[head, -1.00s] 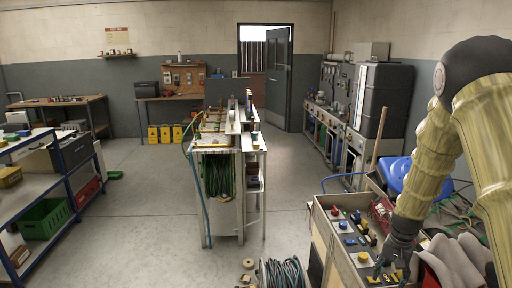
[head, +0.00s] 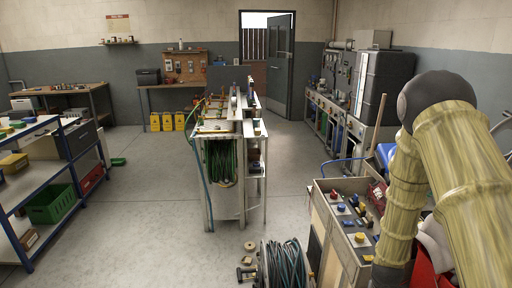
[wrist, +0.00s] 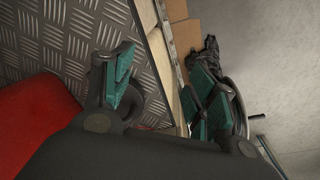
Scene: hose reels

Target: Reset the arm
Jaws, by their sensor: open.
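My gripper shows in the wrist view (wrist: 160,95), with its two green-padded fingers spread apart and nothing held between them. Below it are a metal tread-plate surface (wrist: 80,35) and the pale edge of a box or cart. In the head view my arm comes down on the right, and the gripper itself is hidden behind the arm or below the frame. The arm hangs beside a wooden workbench (head: 335,240) with coloured knobs and small parts on its top.
A hose reel (head: 283,265) stands on the floor left of the workbench. A central bench (head: 228,125) holds coiled green hose. A blue-framed shelf (head: 75,165) is at the left. A red object (wrist: 35,115) lies close to my gripper. The floor between is open.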

